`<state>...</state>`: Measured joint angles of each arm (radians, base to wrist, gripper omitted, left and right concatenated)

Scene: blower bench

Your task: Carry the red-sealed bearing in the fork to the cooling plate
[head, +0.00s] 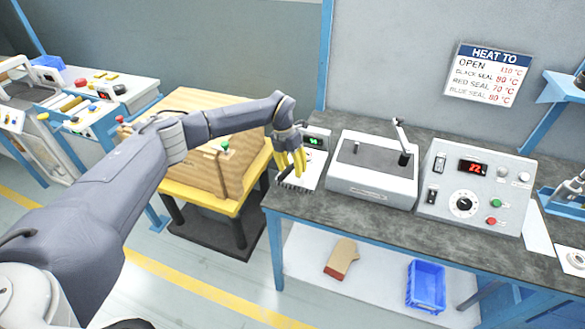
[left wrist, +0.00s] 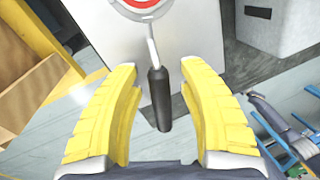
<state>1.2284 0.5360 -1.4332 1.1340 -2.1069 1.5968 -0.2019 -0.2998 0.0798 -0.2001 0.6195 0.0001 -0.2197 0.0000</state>
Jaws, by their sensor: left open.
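My left gripper (head: 292,168) is over the left end of the dark bench, pointing down. In the left wrist view its two yellow fingers (left wrist: 165,125) are apart, with a black handle (left wrist: 159,100) showing between them. The handle is not gripped, and I cannot tell if a finger touches it. A thin pale rod (left wrist: 152,45) runs from it toward a red ring with a light centre (left wrist: 145,4), cut off by the top edge. The handle looks like the fork's and the ring like the red-sealed bearing, over a pale plate. I cannot identify the cooling plate for certain. My right gripper is out of view.
A grey box with a lever (head: 372,180) and a control unit reading 22 (head: 470,185) stand right of my gripper. A green-display device (head: 316,143) is close beside it. A yellow-edged wooden stand (head: 190,203) is left. A blue crate (head: 426,285) sits on the lower shelf.

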